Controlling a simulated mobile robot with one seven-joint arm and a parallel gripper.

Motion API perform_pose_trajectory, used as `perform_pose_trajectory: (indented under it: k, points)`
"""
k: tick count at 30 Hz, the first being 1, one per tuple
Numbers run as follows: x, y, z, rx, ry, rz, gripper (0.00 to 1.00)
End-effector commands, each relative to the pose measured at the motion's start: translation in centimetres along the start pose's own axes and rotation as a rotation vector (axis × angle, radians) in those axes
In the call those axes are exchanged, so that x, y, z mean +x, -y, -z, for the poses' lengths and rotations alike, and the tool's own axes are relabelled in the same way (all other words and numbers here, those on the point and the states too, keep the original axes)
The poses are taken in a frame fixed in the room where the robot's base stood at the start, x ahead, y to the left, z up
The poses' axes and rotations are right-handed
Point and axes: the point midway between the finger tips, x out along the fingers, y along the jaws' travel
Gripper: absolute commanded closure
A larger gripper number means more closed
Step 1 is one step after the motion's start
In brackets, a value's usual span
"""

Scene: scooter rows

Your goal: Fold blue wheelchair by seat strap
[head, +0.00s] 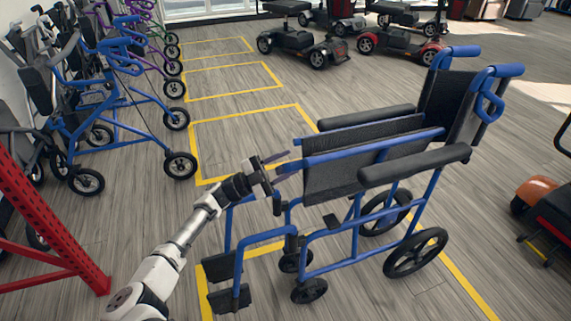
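The blue wheelchair (384,213) stands upright on the floor inside a yellow-lined bay, facing left, with its dark backrest (447,98) at the right. Its dark seat fabric (333,178) shows between the blue side rails, below the black armrests (415,166). Its two footplates (222,266) hang at the front left. I cannot make out the seat strap. My gripper (287,164) is at the front edge of the seat, near the front ends of the blue rails. Its two fingers look apart, with nothing visible between them. I cannot tell whether they touch the chair.
Blue and purple rollators (122,103) stand in a row at the left. A red perforated post (50,218) is at the lower left. Mobility scooters (300,46) stand at the back, and an orange one (537,191) at the right edge. Empty yellow-lined bays (235,83) lie behind the wheelchair.

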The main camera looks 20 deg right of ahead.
Motion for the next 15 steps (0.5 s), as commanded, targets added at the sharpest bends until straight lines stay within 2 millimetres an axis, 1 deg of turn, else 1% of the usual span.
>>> perform_pose_trajectory:
  k: [5, 12, 15]
  points:
    - [-2.6, 0.0, -0.1, 0.001, 0.005, 0.001, 0.61]
    - [-8.3, 0.0, -0.2, 0.001, 0.006, 0.003, 0.61]
    - [-10.3, 0.0, -0.2, 0.001, 0.005, 0.003, 0.61]
